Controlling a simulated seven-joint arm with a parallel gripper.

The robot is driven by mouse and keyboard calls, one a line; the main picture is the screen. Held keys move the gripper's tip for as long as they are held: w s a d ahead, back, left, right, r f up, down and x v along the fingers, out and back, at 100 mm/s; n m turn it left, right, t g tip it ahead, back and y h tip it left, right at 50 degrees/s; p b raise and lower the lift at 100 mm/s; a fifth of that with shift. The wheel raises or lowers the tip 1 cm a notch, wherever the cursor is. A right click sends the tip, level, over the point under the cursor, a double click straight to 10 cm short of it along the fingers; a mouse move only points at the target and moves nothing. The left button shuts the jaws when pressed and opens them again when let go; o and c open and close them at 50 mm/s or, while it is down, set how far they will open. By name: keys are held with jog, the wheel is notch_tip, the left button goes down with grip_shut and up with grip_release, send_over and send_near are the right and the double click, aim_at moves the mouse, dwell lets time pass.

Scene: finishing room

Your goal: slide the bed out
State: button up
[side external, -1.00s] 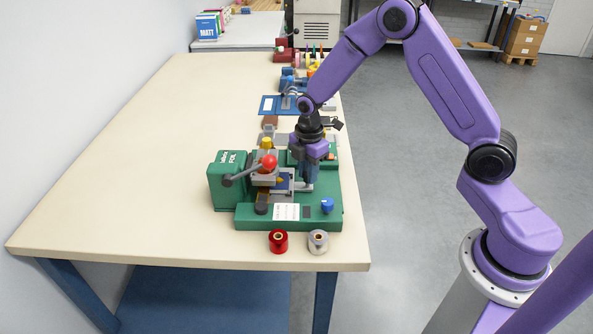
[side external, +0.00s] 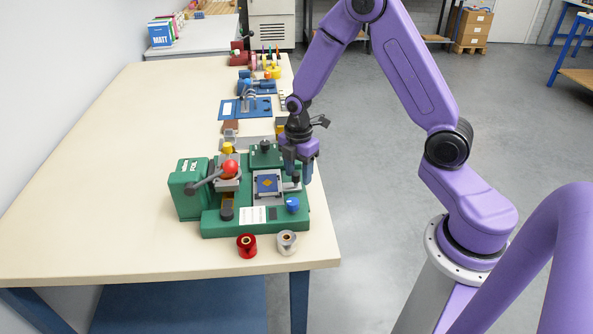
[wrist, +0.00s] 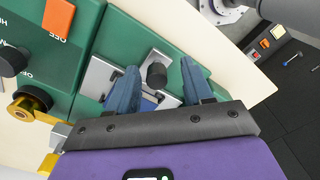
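The green press (side external: 190,190) stands on the table with a red-ball lever (side external: 230,168) over its head. Its grey bed (side external: 268,199), carrying a blue piece with a yellow diamond (side external: 268,183), lies right of the head, clear of it. My gripper (side external: 298,180) points down at the bed's right end. In the wrist view, a dark knob (wrist: 157,74) shows between the two blue fingers of my gripper (wrist: 159,66), with visible gaps on both sides. The fingers are apart. The bed in the wrist view is partly hidden by the fingers.
A red spool (side external: 247,246) and a silver spool (side external: 287,242) stand in front of the press. A blue knob (side external: 293,205) sits on its base. Blue fixtures (side external: 246,108) stand behind it. The table's left side is clear.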

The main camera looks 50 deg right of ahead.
jog(key=shift+w+a, duration=0.1)
jog(key=shift+r, duration=0.6)
notch_tip(320, 180, up, 16)
jog(key=shift+r, duration=0.1)
jog(key=s+a+f+m, duration=0.1)
jog(key=s+a, duration=0.3)
jog(key=s, duration=0.9)
jog(key=s+a+m, duration=0.4)
jog(key=s, duration=1)
jog(key=shift+a+f, duration=0.3)
jog(key=shift+f, duration=0.05)
dwell(1.2)
